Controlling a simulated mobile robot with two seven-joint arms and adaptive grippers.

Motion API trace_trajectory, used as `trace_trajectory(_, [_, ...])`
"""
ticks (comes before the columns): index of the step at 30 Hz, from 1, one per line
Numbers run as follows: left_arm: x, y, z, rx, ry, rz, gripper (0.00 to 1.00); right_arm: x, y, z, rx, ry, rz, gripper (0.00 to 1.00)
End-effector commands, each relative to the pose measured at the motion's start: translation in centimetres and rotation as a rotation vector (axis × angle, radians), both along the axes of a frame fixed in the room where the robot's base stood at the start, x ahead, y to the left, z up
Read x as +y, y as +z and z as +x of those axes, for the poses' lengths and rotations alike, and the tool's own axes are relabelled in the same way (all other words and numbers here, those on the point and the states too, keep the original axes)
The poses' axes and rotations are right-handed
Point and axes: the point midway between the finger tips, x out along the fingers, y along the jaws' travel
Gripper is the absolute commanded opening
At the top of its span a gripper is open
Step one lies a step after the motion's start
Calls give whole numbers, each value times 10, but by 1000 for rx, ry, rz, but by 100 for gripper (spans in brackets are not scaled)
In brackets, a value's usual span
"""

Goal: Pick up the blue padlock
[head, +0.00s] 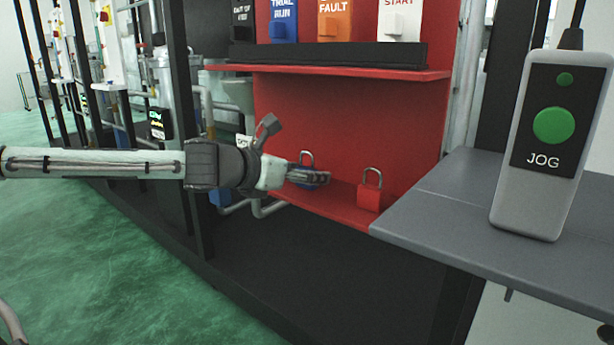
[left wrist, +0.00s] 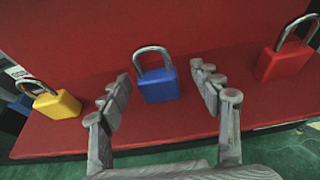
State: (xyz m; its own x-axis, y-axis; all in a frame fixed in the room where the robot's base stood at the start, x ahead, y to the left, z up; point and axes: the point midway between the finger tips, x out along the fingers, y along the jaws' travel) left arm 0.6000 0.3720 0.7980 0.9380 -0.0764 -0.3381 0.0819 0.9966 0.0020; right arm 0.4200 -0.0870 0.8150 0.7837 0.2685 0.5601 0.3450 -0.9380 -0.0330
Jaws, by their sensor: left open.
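The blue padlock (left wrist: 157,86) stands upright on the red lower shelf, its silver shackle up. In the left wrist view it sits between and just beyond the fingertips of my open left gripper (left wrist: 163,85); I see no finger closed on it. In the head view my left gripper (head: 312,175) reaches in from the left, and its fingers hide much of the blue padlock (head: 304,183); the shackle shows above them. My right gripper is not in view.
A red padlock (head: 369,194) stands right of the blue one, and a yellow padlock (left wrist: 58,104) stands to its left. The red shelf (head: 335,208) has a red back panel. A grey table (head: 450,222) with a JOG pendant (head: 548,150) is at the right. An upper red shelf (head: 345,72) runs above.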

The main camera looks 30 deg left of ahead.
Motion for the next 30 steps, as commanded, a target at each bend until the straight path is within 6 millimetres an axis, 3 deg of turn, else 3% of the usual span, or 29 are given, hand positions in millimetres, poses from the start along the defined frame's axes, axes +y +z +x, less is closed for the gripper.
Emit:
trace_trajectory(6, [0, -5, 11, 2, 4, -8, 64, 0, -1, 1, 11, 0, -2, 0])
trace_trajectory(18, [2, -6, 13, 6, 4, -1, 64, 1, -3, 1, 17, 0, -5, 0])
trace_trajectory(30, [2, -6, 13, 6, 4, -1, 14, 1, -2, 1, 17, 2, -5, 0])
